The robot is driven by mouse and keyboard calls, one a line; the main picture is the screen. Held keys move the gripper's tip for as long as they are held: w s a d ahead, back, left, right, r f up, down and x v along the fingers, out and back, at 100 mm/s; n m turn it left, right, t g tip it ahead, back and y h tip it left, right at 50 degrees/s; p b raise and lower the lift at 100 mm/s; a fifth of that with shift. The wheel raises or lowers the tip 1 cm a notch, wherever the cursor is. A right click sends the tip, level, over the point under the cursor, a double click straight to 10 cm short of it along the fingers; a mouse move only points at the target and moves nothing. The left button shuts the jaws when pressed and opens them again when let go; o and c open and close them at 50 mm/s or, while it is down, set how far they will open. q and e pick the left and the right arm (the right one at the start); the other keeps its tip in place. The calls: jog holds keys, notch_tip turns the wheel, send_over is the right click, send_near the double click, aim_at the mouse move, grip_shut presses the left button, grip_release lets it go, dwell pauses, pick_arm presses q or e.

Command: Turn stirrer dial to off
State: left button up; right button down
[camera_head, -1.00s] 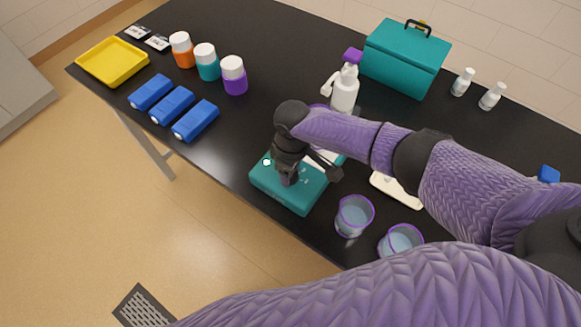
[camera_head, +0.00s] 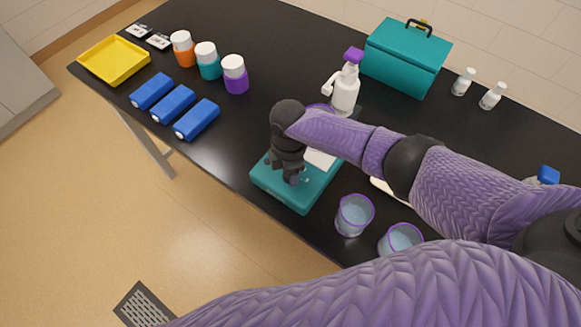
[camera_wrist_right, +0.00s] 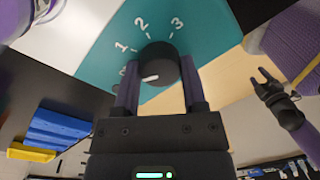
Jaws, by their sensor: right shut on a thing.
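The stirrer (camera_head: 314,189) is a teal box with a white top plate, at the table's front edge. Its black round dial (camera_wrist_right: 157,64) shows in the right wrist view, beside the printed marks 1, 2 and 3 and a partly hidden 0. The dial's white pointer mark faces lower left, toward the 0 side. My right gripper (camera_wrist_right: 157,88) is shut on the dial, one finger on each side. In the head view my right gripper (camera_head: 290,177) is over the stirrer and hides the dial. My left gripper (camera_wrist_right: 262,78) shows open and empty in the right wrist view.
Two purple-rimmed beakers (camera_head: 354,215) stand right of the stirrer. A white spray bottle (camera_head: 345,91) and a teal case (camera_head: 405,62) stand behind. Blue boxes (camera_head: 173,104), capped jars (camera_head: 208,62) and a yellow tray (camera_head: 84,64) are at left. The black table between is clear.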

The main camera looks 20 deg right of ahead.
pick_arm(q)
jog(key=shift+a, duration=0.1)
pick_arm(e)
jog(key=shift+n, duration=0.4)
pick_arm(q)
jog(key=shift+d, duration=0.3)
pick_arm(e)
jog(key=shift+c, duration=0.7)
grip_release()
pick_arm(q)
jog(key=shift+d, duration=0.1)
pick_arm(e)
jog(key=r+p, duration=0.1)
jog(key=r, duration=0.2)
jog(key=r+p, duration=0.1)
jog(key=r, duration=0.2)
jog(key=r+p, duration=0.1)
jog(key=r, duration=0.2)
jog(key=shift+w, duration=0.3)
pick_arm(q)
jog(key=r, duration=0.3)
jog(key=shift+w+d, duration=0.1)
jog(key=shift+d, duration=0.15)
pick_arm(e)
jog(key=shift+r, duration=0.45)
